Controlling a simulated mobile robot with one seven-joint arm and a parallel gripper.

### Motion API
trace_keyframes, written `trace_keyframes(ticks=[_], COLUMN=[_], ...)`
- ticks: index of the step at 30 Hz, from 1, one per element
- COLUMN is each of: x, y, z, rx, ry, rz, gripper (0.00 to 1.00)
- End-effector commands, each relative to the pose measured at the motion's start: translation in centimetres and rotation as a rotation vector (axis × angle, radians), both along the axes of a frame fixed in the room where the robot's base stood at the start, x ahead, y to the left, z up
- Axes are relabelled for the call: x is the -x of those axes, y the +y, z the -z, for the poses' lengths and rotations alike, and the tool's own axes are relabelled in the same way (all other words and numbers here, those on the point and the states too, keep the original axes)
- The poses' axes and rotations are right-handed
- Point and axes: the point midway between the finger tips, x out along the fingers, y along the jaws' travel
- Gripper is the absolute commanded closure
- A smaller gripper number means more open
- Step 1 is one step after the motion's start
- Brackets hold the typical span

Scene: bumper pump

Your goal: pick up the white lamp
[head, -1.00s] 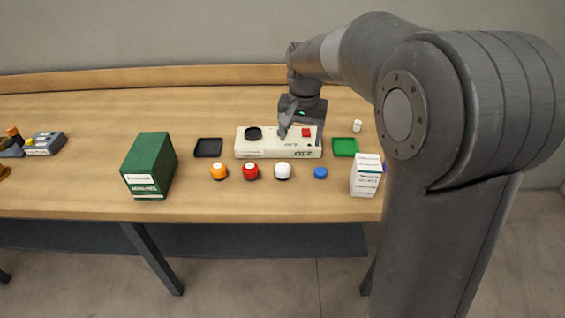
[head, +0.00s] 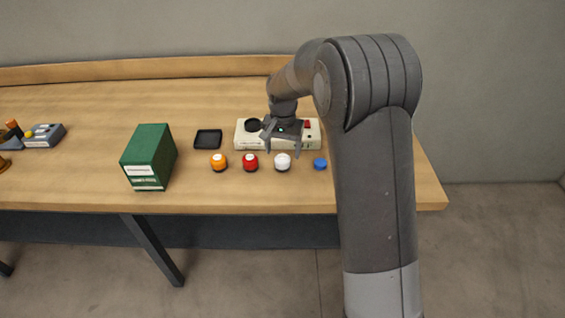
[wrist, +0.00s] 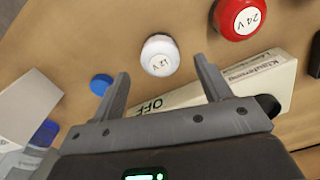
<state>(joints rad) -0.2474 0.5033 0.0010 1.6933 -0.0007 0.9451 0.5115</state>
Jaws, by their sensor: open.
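The white lamp (head: 282,162) stands on the table in the row of round lamps, between the red lamp (head: 250,162) and the blue disc (head: 320,163). In the wrist view the white lamp (wrist: 160,55) has "12 V" on its top and lies ahead of the fingertips, roughly between their lines. My gripper (head: 283,154) is open and empty, close to the white lamp on its far side. The gripper's fingers (wrist: 163,82) also show in the wrist view, apart from the lamp.
A cream box marked "OFF" (head: 243,137) with a black round recess lies behind the lamps. An orange lamp (head: 218,162), black tray (head: 208,139) and green box (head: 150,157) stand to the left. A white box (wrist: 28,108) is near my gripper in the wrist view.

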Motion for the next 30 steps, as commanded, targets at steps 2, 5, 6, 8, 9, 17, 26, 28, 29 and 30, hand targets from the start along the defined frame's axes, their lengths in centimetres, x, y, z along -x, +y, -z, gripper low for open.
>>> trace_keyframes(ticks=[2, 5, 6, 8, 9, 17, 26, 28, 29, 30], x=[0.1, 0.2, 0.2, 0.1, 0.1, 0.1, 0.1, 0.1, 0.1, 0.1], y=[0.1, 0.1, 0.1, 0.1, 0.1, 0.1, 0.1, 0.1, 0.1, 0.1], z=[1.3, 2.9, 3.4, 3.9, 4.1, 4.3, 4.3, 4.3, 4.3, 4.3], rx=[0.001, 0.001, 0.0, 0.0, 0.0, 0.0, 0.0, 0.0, 0.0, 0.0], ry=[0.003, 0.004, 0.002, 0.001, 0.001, -0.001, -0.001, -0.001, -0.001, -0.001], rz=[-0.001, -0.001, 0.0, 0.0, 0.0, 0.0, 0.0, 0.0, 0.0, 0.0], gripper=[0.29, 0.29, 0.29, 0.29, 0.29, 0.3, 0.55, 0.6, 0.63, 0.66])
